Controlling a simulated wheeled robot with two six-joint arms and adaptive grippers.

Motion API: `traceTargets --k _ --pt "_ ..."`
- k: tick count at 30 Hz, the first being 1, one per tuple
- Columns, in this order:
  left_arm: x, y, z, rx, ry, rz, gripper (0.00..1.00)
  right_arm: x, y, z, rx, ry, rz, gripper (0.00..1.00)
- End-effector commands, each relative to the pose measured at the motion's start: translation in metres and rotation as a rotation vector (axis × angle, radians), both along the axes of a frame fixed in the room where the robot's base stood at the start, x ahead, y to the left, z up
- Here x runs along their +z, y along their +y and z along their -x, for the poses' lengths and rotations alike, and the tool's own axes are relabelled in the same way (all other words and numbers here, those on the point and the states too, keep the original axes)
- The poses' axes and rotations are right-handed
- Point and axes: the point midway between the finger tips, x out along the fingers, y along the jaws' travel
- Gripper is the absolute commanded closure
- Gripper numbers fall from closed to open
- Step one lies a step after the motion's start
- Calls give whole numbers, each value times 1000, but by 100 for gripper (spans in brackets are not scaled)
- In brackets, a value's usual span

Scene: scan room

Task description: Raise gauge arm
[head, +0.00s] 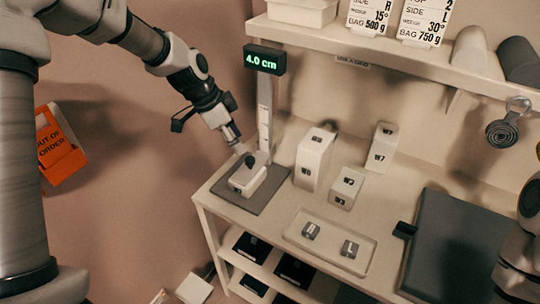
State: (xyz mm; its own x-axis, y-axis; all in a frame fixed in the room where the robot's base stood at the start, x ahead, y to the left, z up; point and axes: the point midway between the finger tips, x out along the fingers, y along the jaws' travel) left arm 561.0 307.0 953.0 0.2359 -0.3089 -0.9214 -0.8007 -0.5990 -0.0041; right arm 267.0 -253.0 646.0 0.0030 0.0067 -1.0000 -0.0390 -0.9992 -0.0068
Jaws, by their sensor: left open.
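The gauge has an upright pale column (265,115) with a green 4.0 cm display (264,60) on top. Its dark round foot (249,160) appears at the top of a white block (247,181) on the grey base plate (276,190). A pale, narrow bar (223,125) slants between my left gripper and the column; I cannot tell whether it belongs to the gauge arm or the gripper. My left gripper (205,112) is open, up and left of the block, its dark fingers spread. Whether it touches the gauge is unclear. My right gripper is not clearly visible.
A shallow tray (318,262) holds two small grey pieces. A shelf (400,58) overhangs the back. A dark panel (450,250) lies at right.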

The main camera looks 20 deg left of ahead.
Motion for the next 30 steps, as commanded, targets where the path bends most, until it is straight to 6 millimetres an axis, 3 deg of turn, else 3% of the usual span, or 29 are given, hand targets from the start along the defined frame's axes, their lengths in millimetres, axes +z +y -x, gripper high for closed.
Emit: traceTargets --k 9,19,20,24,30 --pt "-56 -18 -13 2 6 -3 47 -6 0 0 0 0 0 60" --pt "-65 -21 -15 4 3 -3 47 -7 0 0 0 0 0 60" --pt "-65 -21 -15 4 3 -3 54 -7 0 0 0 0 0 60" --pt "-65 -21 -15 4 4 -2 100 -7 0 0 0 0 0 60" --pt "-63 -21 -15 4 3 -3 100 -6 0 0 0 0 0 60"
